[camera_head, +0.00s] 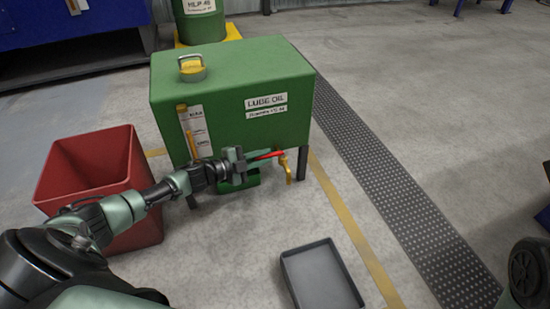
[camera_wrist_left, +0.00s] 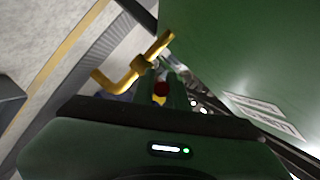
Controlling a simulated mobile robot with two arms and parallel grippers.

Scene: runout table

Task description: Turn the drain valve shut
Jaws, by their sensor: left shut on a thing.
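The drain valve (camera_head: 285,166) is a yellow tap with a red lever (camera_head: 266,156), low on the front of the green lube oil tank (camera_head: 225,118). The lever lies roughly sideways, pointing left from the tap. My left gripper (camera_head: 247,158) is at the lever's left end and shut on it. The fingers hide much of the lever there. My right gripper is not in view.
A red bin (camera_head: 90,170) stands left of the tank, beside my left arm. A shallow grey tray (camera_head: 318,275) lies on the floor in front. A green drum (camera_head: 200,22) stands behind. Floor right of the tank is clear, with a dark studded strip (camera_head: 390,190).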

